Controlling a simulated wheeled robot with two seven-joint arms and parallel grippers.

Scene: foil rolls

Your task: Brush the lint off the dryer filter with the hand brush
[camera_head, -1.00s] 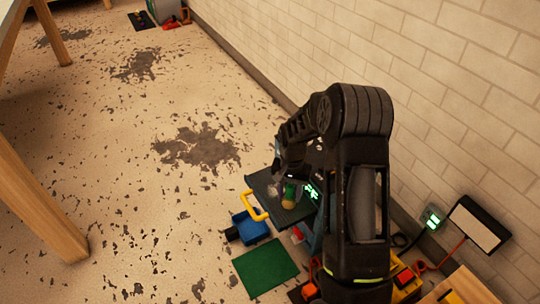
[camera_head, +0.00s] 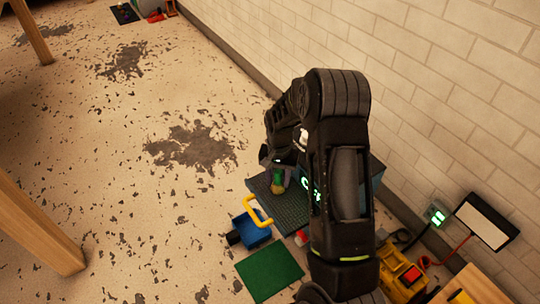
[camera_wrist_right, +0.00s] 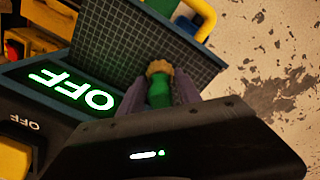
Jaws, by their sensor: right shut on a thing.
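The filter (camera_head: 290,211), a dark panel with a fine grid, lies beside the wall below my right arm. My right gripper (camera_head: 279,178) is shut on the brush (camera_head: 278,187), a small green piece with a tan end. The brush also shows between the fingers in the right wrist view (camera_wrist_right: 159,90). It is over the filter; I cannot tell whether it touches. No lint can be made out. My left gripper is not in view.
A dark unit with a lit green "OFF" (camera_wrist_right: 75,92) adjoins the filter. A blue bin (camera_head: 252,232) and a green mat (camera_head: 269,272) lie in front. A yellow box (camera_head: 398,272) stands at the lower right, close to the brick wall.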

